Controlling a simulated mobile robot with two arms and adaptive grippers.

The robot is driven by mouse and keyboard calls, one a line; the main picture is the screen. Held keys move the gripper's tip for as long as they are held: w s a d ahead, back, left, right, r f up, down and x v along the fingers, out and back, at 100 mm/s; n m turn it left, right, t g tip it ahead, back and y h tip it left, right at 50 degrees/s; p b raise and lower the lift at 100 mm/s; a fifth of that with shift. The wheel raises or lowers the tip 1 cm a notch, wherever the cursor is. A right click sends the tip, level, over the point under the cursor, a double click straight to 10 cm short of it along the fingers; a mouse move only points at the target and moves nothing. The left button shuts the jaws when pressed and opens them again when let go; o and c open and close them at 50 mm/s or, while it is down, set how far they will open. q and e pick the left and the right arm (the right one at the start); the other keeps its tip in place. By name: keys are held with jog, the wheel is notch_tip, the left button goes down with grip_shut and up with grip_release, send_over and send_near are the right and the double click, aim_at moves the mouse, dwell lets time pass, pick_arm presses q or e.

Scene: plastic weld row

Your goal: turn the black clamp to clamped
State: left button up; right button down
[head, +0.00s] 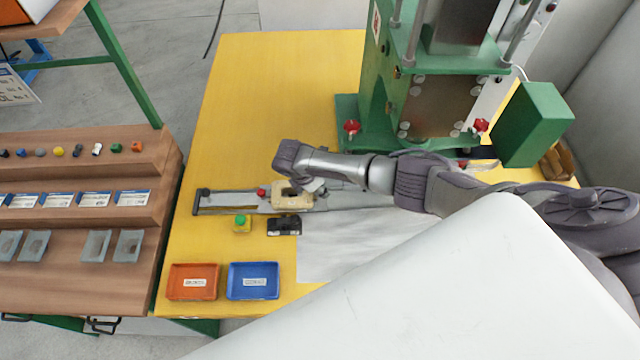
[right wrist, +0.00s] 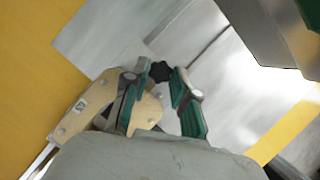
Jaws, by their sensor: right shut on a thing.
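The black clamp (right wrist: 160,71) shows as a small dark lobed knob between the fingertips of my right gripper (right wrist: 163,80) in the right wrist view. The gripper is shut on it. A cream fixture block (right wrist: 75,118) with a letter label lies beside the fingers. In the head view, the cream block (head: 292,199) sits on a grey rail, and my right gripper (head: 312,187) points down at its right side. The clamp is hidden behind my wrist there. My left gripper is not in view.
A green press (head: 370,110) stands at the back right of the yellow table (head: 240,100). Orange (head: 193,282) and blue (head: 253,281) trays lie at the front. A wooden stepped rack (head: 80,220) stands left.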

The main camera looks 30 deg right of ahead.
jog(key=shift+n, duration=0.5)
jog(key=c, duration=0.9)
grip_release()
